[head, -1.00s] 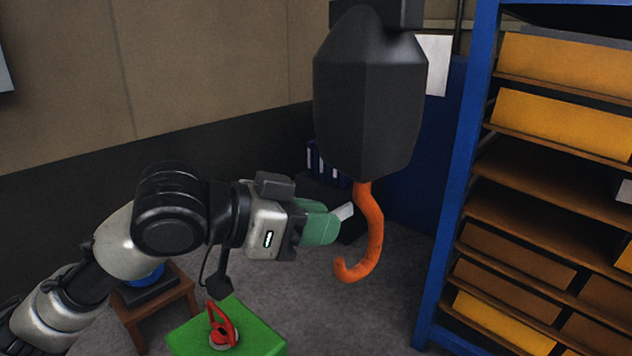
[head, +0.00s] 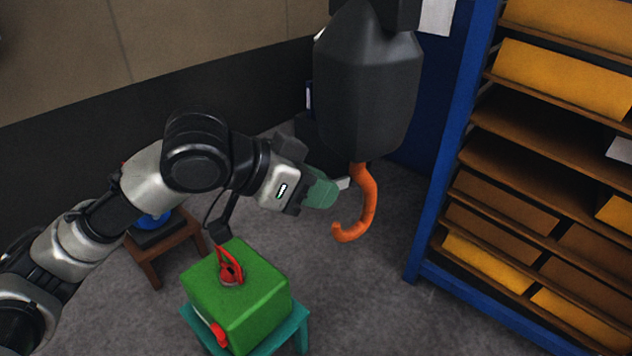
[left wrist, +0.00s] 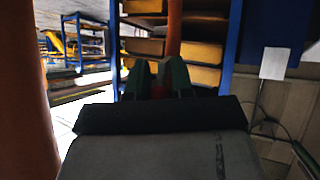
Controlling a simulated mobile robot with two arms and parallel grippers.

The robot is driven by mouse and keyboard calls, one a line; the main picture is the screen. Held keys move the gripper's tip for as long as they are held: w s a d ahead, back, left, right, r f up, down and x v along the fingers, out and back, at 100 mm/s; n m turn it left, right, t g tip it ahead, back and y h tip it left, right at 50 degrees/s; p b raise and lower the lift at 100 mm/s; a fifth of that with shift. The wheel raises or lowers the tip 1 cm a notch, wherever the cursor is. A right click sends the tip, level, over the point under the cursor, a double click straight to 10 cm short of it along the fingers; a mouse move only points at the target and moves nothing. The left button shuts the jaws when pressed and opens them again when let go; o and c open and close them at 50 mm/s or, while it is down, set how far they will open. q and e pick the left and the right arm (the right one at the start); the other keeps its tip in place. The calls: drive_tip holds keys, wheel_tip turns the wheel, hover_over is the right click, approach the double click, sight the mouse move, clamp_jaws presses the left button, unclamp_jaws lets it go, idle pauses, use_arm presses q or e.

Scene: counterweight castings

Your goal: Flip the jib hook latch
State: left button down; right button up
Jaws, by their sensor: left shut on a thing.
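The orange jib hook (head: 370,205) hangs below a dark grey block (head: 367,85) in the head view, its tip curling up to the left. A small pale latch (head: 343,184) shows at the mouth side of the hook. My left gripper (head: 328,191), with green fingers, is left of the hook and shut on the latch. The fingers hide part of it. In the left wrist view the green fingers (left wrist: 158,80) are close together, and an upright orange piece (left wrist: 174,30) shows beyond them. My right gripper is not in view.
A green block (head: 240,295) with a red fitting (head: 230,268) on top stands on a teal stool (head: 290,330) below my left arm. A brown stool (head: 152,262) is at left. A blue rack (head: 440,190) with yellow and brown bins is close at right.

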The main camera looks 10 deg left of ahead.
use_arm(q)
drive_tip(key=c, duration=1)
unclamp_jaws()
drive_tip(key=shift+s+a+r+b, duration=0.15)
drive_tip(key=shift+a+r+b, duration=0.1)
drive_tip(key=shift+a+b, duration=0.1)
drive_tip(key=b+v, duration=0.3)
drive_tip(key=v, duration=0.6)
drive_tip(key=shift+s+a+r, duration=0.25)
drive_tip(key=shift+c, duration=0.2)
